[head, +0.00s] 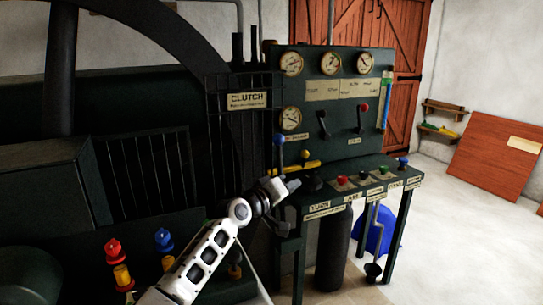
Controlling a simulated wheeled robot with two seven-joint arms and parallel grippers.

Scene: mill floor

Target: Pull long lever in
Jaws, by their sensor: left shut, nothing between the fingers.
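Several levers show on and near the dark green control stand (345,60). One upright lever with a blue knob (280,140) rises at the stand's left edge. A yellow-knobbed lever (305,154) is just right of it. A black lever (322,124) and a red-topped lever (362,116) are on the upright panel. I cannot tell which one is the long lever. My left gripper (294,184) is shut and empty, at the left end of the desk below the blue and yellow knobs. It holds no lever. My right gripper is not in view.
A barred guard (150,165) and large dark machine with a CLUTCH sign (247,100) stand on the left. Coloured buttons line the desk (375,176). Pale floor on the right is open beside a leaning brown board (495,155).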

